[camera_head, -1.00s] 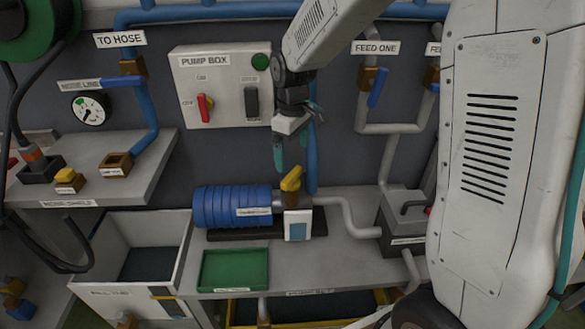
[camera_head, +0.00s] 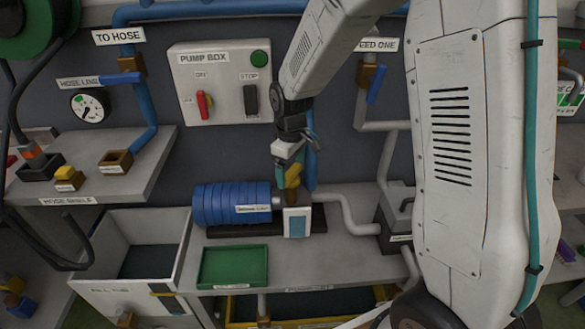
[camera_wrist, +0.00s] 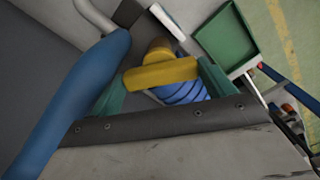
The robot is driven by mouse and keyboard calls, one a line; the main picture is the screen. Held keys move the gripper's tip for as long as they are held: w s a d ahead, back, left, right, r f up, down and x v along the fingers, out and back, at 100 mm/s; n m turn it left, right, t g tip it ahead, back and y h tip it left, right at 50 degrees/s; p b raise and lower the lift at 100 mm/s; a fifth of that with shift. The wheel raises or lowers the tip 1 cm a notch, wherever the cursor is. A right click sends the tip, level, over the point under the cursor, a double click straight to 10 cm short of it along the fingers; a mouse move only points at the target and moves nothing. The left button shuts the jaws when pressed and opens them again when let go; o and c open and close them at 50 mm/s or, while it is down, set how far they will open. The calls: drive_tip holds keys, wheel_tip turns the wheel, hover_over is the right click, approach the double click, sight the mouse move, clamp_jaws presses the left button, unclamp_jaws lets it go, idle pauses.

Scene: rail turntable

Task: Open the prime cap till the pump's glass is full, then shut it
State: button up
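The yellow prime cap (camera_head: 293,174) sits on top of the pump, above the pump's glass (camera_head: 297,226). The glass is a small white-framed window with a blue pane; its level is too small to read surely. My gripper (camera_head: 288,176) is down at the cap and partly hides it. In the wrist view, the cap's yellow bar (camera_wrist: 160,75) lies lengthwise between the two teal fingers of my gripper (camera_wrist: 163,82). The fingers are spread, one by each end of the bar. I cannot tell whether they touch it.
The blue ribbed pump body (camera_head: 230,204) is left of the glass. A green tray (camera_head: 234,266) lies in front. The pump box (camera_head: 220,85) with red lever is on the wall behind. A blue upright pipe (camera_head: 312,165) stands close behind my gripper.

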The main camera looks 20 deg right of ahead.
sight(291, 171)
drive_tip(key=shift+n, duration=2.4)
drive_tip(key=o, duration=0.9)
drive_tip(key=shift+s, duration=0.1)
wheel_tip(291, 171, up, 8)
drive_tip(key=shift+f, duration=0.1)
